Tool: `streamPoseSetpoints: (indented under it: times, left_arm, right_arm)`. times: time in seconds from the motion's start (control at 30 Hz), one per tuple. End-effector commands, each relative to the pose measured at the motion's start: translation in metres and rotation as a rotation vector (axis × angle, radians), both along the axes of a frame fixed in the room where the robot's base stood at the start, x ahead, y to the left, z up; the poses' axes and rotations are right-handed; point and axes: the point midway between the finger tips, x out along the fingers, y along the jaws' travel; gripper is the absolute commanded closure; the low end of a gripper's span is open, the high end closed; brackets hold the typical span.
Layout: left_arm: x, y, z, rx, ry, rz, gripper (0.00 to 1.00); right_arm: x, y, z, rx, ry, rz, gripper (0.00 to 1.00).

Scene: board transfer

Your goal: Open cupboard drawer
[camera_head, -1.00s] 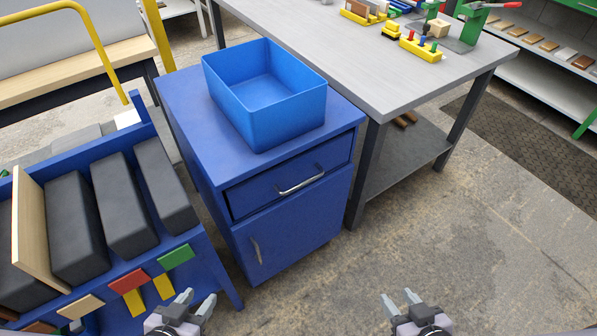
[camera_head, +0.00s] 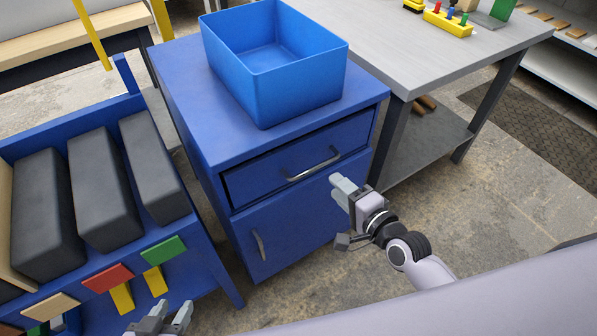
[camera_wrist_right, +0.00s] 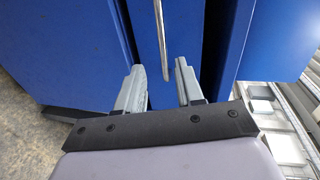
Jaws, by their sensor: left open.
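The blue cupboard (camera_head: 215,198) stands in the middle of the head view. Its drawer (camera_head: 262,178) has a metal bar handle (camera_head: 313,164) and looks shut. A door with its own handle (camera_head: 258,248) is below the drawer. My right gripper (camera_head: 340,187) is just below and right of the drawer handle, apart from it. In the right wrist view the right gripper (camera_wrist_right: 158,85) is open, and the drawer handle (camera_wrist_right: 162,40) lies ahead, roughly in line with the gap between its fingers. My left gripper (camera_head: 165,312) is open and empty at the bottom left.
A blue bin (camera_head: 300,90) sits on the cupboard top. A blue rack (camera_head: 215,270) with dark blocks and coloured tags stands close on the left. A grey workbench (camera_head: 440,60) is on the right. The floor (camera_head: 500,220) at right is clear.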

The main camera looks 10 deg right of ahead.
Motion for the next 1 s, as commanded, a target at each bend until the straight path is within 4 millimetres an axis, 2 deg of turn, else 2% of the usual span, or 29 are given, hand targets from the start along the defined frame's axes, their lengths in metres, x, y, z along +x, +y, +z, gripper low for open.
streamPoseSetpoints:
  times: [0.1,0.27,0.6,0.77,1.0]
  left_arm:
    - [0.001,0.0,-0.003,0.0,-0.003,-0.001,0.57]
    - [0.001,0.0,-0.005,-0.001,-0.001,-0.001,0.57]
    - [0.002,0.0,-0.011,-0.002,0.004,-0.001,0.57]
    - [0.004,0.0,-0.009,-0.004,-0.003,-0.001,0.57]
    - [0.005,0.0,-0.007,-0.006,-0.007,-0.002,0.57]
  right_arm:
    - [0.008,0.0,-0.001,0.06,0.007,-0.011,0.63]
    - [0.021,0.005,-0.003,0.067,0.007,-0.014,0.63]
    - [0.061,0.02,-0.012,0.064,0.006,-0.013,0.63]
    - [0.07,0.023,-0.014,0.063,0.008,-0.013,0.63]
    - [0.072,0.024,-0.014,0.063,0.008,-0.013,0.63]
